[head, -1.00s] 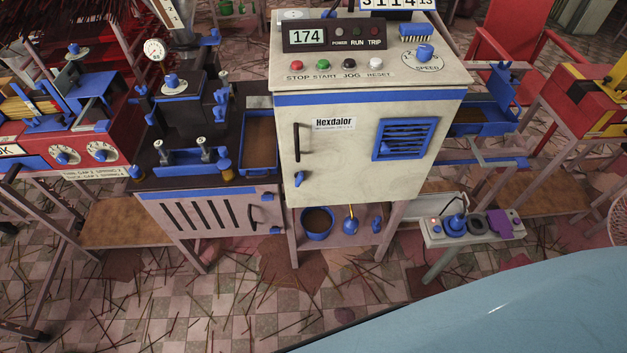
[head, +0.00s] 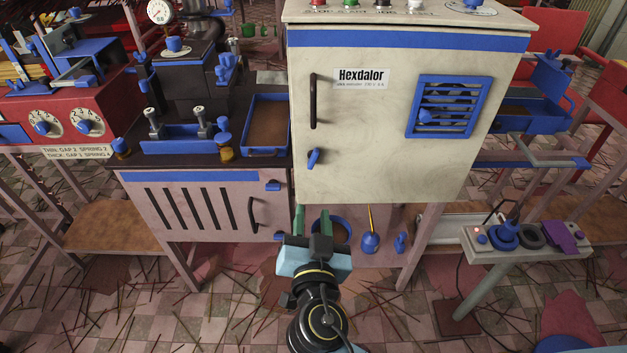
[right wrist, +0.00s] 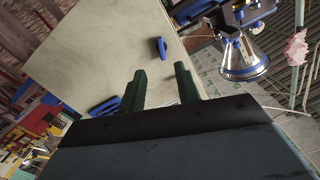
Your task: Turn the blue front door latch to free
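A blue latch (head: 314,158) sits on the front door of the white cabinet (head: 370,165), below the black handle. It stands near upright, slightly tilted. A second blue latch (head: 273,185) lies flat at the upper right of the lower slotted door. My right gripper (head: 312,217) is below the white door's bottom edge in the head view, open and empty, its fingers pointing up. In the right wrist view its two dark green fingers (right wrist: 161,82) are apart before a pale panel with small blue parts (right wrist: 160,47); I cannot tell which parts. My left gripper is not in view.
The black door handle (head: 313,101) is above the latch, and a blue vent (head: 455,107) is on the door's right. A blue bowl and a blue hanging bulb (head: 370,243) are under the cabinet.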

